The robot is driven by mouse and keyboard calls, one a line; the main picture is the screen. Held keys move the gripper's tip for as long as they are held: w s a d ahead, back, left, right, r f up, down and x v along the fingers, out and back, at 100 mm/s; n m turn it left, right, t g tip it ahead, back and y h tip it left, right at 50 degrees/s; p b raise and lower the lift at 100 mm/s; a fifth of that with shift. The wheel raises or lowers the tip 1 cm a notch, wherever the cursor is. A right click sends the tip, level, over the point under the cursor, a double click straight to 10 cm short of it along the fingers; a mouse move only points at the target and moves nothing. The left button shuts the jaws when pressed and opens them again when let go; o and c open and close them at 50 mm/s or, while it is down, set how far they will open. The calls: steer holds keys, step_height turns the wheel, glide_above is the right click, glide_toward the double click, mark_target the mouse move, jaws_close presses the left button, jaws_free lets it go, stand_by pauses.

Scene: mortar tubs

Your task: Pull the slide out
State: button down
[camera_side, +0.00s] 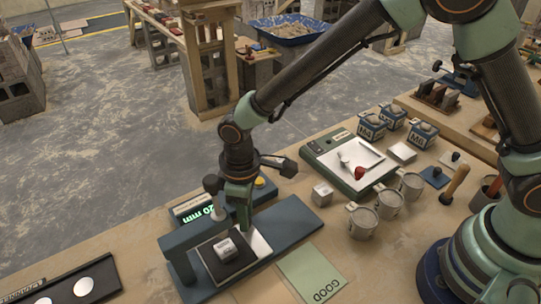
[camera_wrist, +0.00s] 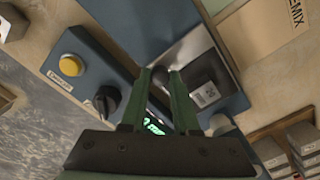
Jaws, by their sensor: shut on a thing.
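The slide is a dark plate (camera_side: 236,264) in the blue-grey test device (camera_side: 175,242). A small pale cube (camera_side: 224,250) sits on the plate. The cube also shows in the wrist view (camera_wrist: 206,94), with dark markings. My gripper (camera_side: 243,222) is down at the device, beside the bright metal plate (camera_side: 259,243). In the wrist view my gripper (camera_wrist: 160,72) has its two green fingers around a small dark knob (camera_wrist: 160,76) at the slide's edge. The fingers are shut on it. My fingers partly hide the device's green display (camera_side: 199,211).
A yellow button (camera_wrist: 71,65) and a black dial (camera_wrist: 106,101) are on the device's box beside my fingers. A GOOD mat (camera_side: 313,274) lies in front.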

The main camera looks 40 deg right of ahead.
steer(key=d, duration=1.2)
steer(key=shift+d, duration=0.3)
steer(key=c, duration=0.7)
jaws_free()
steer(key=shift+o, duration=0.2)
step_height(320, 180, up, 12)
steer(key=shift+r, duration=0.1)
